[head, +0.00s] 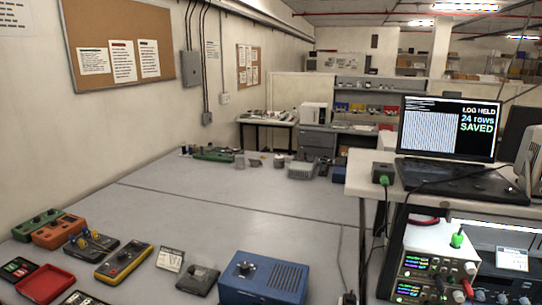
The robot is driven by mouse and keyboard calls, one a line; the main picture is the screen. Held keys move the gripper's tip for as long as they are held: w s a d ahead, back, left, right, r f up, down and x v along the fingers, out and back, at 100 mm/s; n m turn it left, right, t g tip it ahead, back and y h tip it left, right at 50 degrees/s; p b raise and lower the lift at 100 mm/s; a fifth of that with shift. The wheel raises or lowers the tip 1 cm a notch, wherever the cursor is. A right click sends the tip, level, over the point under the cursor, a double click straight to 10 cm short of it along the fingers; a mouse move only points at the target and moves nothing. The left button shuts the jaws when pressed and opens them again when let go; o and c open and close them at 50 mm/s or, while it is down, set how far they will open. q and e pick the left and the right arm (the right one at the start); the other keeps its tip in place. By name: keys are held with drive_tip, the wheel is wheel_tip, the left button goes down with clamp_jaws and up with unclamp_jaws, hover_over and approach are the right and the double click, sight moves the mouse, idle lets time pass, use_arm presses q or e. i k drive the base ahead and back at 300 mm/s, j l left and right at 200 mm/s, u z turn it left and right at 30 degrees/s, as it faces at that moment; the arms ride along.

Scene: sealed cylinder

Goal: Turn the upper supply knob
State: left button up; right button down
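A stack of white bench supplies stands at the lower right under the raised shelf. The upper supply (425,241) has a lit, coloured display (416,262) on its front. A second lit display (408,289) sits below it. A green fitting (457,239) stands at the top of the upper supply. Dark and red round parts and leads crowd the right of its front; I cannot tell which of them is the knob. Neither of my grippers shows in the head view.
A laptop (450,128) reading "LOG HELD, 24 rows SAVED" stands on the raised shelf (366,182) above the supplies. Cables hang at the shelf's left. A blue box (262,279) with a dial and several small devices lie on the grey bench (230,205), whose middle is clear.

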sight(470, 266)
drive_tip(key=k+l+z, duration=0.15)
drive_tip(key=z, duration=0.95)
drive_tip(key=j+u, duration=0.35)
drive_tip(key=j, duration=0.55)
drive_tip(key=i, duration=0.05)
